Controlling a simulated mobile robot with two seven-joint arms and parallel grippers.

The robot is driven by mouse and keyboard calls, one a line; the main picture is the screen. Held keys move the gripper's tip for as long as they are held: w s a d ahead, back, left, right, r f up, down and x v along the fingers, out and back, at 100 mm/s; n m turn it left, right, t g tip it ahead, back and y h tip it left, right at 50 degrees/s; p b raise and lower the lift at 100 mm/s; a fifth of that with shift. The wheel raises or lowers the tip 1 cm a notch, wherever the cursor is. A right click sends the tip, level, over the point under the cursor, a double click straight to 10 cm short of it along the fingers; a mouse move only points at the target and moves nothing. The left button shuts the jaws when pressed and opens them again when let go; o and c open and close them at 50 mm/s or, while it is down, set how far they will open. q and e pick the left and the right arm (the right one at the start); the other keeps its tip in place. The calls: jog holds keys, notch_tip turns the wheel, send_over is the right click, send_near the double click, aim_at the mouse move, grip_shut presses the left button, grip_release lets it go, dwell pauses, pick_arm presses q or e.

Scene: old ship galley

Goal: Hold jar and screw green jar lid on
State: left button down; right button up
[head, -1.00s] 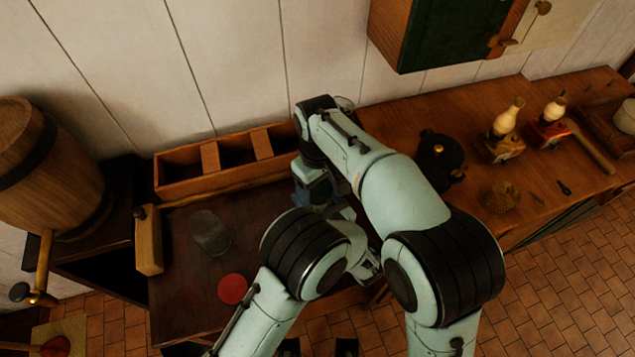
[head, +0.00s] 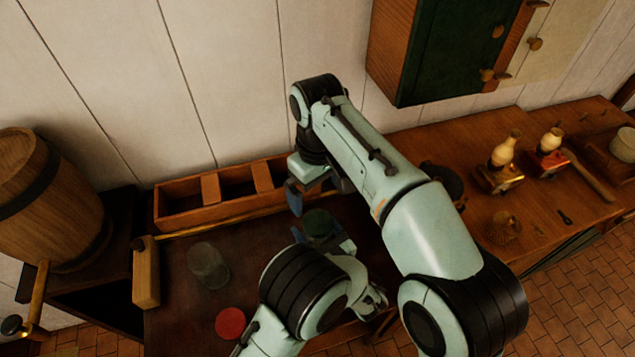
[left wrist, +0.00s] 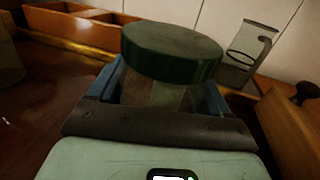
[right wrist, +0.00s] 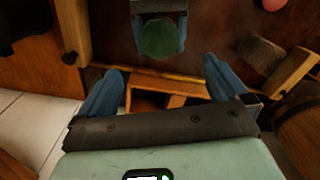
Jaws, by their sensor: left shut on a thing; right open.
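The green lid (head: 318,224) sits on top of the jar, and it looks level in the left wrist view (left wrist: 172,55). How tightly it is seated I cannot tell. My left gripper (head: 330,243) is shut around the jar (left wrist: 155,95) below the lid; the jar is mostly hidden by the fingers. My right gripper (head: 300,195) is open and empty, behind and above the lid, apart from it. In the right wrist view the lid (right wrist: 160,38) lies beyond the open blue fingertips (right wrist: 163,85).
A clear glass vessel (head: 208,266) and a red disc (head: 230,322) are on the dark table at left. A divided wooden box (head: 190,219) runs along the wall. A black kettle (head: 443,183) and two lamps (head: 500,165) stand on the right counter. A barrel (head: 45,200) is at far left.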

jog(key=shift+r, duration=0.8)
pick_arm(q)
grip_release()
jog(key=b+v, duration=0.2)
jog(key=v, duration=1.1)
jog(key=shift+s+d, duration=0.1)
jog(key=shift+s, duration=0.1)
pick_arm(e)
jog(key=f, duration=0.3)
jog(key=shift+s, duration=0.3)
pick_arm(q)
jog(key=shift+f, duration=0.1)
pick_arm(e)
jog(key=shift+s, duration=0.1)
